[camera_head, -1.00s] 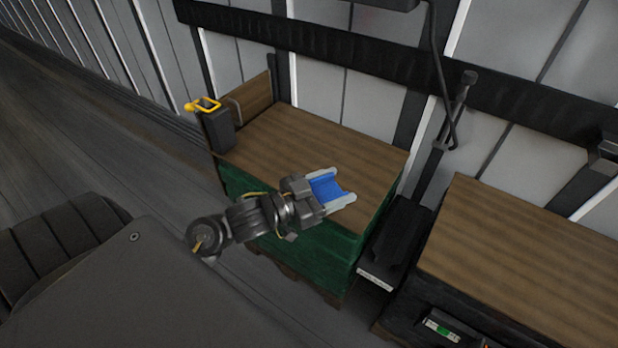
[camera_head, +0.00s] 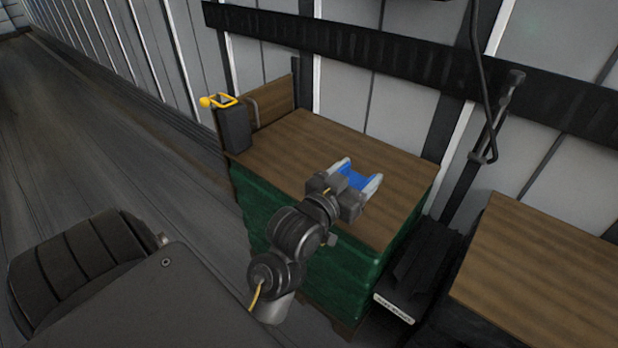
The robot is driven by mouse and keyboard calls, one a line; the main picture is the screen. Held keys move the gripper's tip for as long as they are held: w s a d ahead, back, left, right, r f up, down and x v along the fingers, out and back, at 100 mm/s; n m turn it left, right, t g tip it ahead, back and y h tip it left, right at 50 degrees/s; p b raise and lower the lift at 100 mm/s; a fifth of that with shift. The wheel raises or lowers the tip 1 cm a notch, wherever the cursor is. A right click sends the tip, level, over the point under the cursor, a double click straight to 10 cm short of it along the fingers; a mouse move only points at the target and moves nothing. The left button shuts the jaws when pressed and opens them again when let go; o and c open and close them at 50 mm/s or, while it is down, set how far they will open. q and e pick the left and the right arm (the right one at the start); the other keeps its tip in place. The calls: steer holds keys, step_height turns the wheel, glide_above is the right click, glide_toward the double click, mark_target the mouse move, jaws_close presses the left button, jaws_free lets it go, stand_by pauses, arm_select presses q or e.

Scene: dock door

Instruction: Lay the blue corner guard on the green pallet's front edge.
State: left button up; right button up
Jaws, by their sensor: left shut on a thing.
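The green pallet (camera_head: 342,268) is a green-wrapped block with a brown wooden top, standing right of centre. My left gripper (camera_head: 362,173) is over the front part of that top, its fingers pointing away toward the back right. It is shut on the blue corner guard (camera_head: 356,179), which shows between its pale fingers. I cannot tell whether the guard touches the wood. The gripper and wrist hide part of the pallet's front edge. My right gripper is not in view.
A second wooden-topped stack (camera_head: 540,265) stands at the right. A dark, labelled object (camera_head: 412,275) fills the gap. The middle of the pallet top is clear.

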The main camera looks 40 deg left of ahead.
mark_target(344, 173)
arm_select(q)
steer(key=shift+a+f, duration=0.2)
steer(key=a, duration=0.1)
steer(key=a+f+b, duration=0.1)
steer(key=a, duration=0.1)
steer(key=shift+w+f+b, duration=0.25)
steer(key=shift+w+b, duration=0.1)
steer(key=shift+b, duration=0.05)
steer(key=a+f, duration=0.2)
steer(key=a, duration=0.1)
steer(key=w+a+f+b, duration=0.1)
steer(key=a+f, duration=0.1)
steer(key=a, duration=0.1)
steer(key=a+f, duration=0.2)
steer(key=a, duration=0.1)
steer(key=shift+w+f, duration=0.25)
steer(key=shift+f, duration=0.1)
steer(key=shift+a+f, duration=0.3)
steer(key=shift+a, duration=0.05)
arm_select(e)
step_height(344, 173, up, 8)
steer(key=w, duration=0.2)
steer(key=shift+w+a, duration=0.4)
